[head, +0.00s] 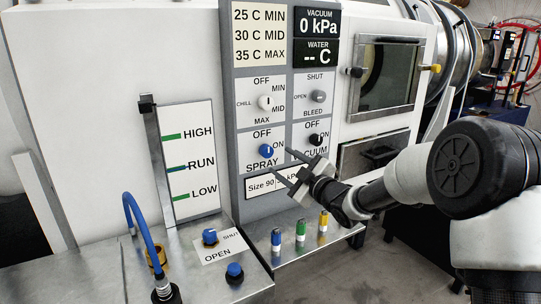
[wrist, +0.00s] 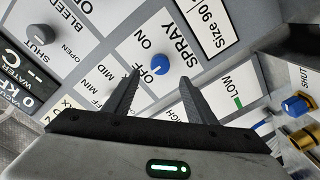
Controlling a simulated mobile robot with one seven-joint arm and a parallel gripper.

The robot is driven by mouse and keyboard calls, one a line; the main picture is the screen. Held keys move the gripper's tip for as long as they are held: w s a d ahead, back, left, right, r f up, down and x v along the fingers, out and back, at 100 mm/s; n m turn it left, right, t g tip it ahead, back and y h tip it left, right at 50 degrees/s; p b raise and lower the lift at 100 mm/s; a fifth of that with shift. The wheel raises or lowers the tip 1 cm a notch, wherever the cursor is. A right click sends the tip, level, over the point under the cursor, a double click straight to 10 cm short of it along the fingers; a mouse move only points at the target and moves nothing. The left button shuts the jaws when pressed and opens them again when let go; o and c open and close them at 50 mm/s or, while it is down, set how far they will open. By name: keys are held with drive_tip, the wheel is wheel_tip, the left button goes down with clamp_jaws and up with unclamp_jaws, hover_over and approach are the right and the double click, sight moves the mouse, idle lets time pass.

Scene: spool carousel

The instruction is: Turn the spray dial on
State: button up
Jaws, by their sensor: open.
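The spray dial (head: 266,150) is a round blue knob on the grey control panel, with OFF printed above it and ON at its right. Its pale mark seems to point up towards OFF. The dial also shows in the wrist view (wrist: 161,65), between and beyond the two fingertips. My gripper (head: 283,163) is open and empty, just right of and in front of the dial. In the wrist view my gripper (wrist: 160,76) has its dark fingers spread on either side of the dial's line. I cannot tell how much gap is left to the panel.
A black vacuum dial (head: 316,139) sits right of the spray dial, with a white chill dial (head: 265,102) and a grey vent dial (head: 318,96) above. Below, a metal ledge carries several coloured pegs (head: 300,229). A blue hose (head: 140,215) stands at the left.

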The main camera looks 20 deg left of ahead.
sight(269, 153)
drive_tip(key=x, duration=0.8)
drive_tip(key=shift+w+a, duration=0.1)
drive_tip(key=shift+w, duration=0.05)
drive_tip(key=c, duration=1)
